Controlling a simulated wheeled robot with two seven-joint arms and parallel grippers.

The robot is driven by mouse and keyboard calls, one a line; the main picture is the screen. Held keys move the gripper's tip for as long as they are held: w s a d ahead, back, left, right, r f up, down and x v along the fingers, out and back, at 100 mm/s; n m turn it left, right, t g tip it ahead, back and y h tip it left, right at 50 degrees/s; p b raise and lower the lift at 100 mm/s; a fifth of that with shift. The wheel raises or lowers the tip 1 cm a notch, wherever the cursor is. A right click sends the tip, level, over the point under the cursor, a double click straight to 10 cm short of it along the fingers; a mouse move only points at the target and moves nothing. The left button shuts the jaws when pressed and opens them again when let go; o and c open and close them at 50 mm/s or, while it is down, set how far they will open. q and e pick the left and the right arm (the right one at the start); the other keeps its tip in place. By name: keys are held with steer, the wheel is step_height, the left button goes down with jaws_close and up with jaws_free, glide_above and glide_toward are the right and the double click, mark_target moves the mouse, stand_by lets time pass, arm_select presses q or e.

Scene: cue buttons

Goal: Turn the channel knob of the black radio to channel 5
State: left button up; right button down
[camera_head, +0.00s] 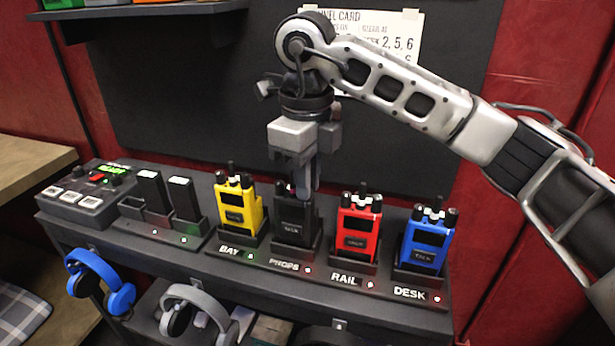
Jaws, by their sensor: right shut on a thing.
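The black radio (293,230) stands upright in the cradle labelled PROPS on the dark shelf (200,260), between the yellow and red radios. My right gripper (303,190) comes down from above and is shut at the top of the black radio. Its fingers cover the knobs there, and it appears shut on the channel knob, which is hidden. The channel setting cannot be read. My left gripper is not in view.
A yellow radio (238,207) stands close on the left, a red radio (358,231) and a blue radio (427,238) on the right. A control box (92,190) sits at far left. My arm partly covers the channel card (396,40). Headphones (100,283) hang below.

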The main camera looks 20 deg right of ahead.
steer(key=c, duration=1.4)
jaws_free()
arm_select(q)
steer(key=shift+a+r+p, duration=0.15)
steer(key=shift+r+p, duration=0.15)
steer(key=shift+p, duration=0.6)
arm_select(e)
step_height(320, 180, up, 16)
steer(key=shift+s, duration=0.15)
steer(key=shift+a, duration=0.1)
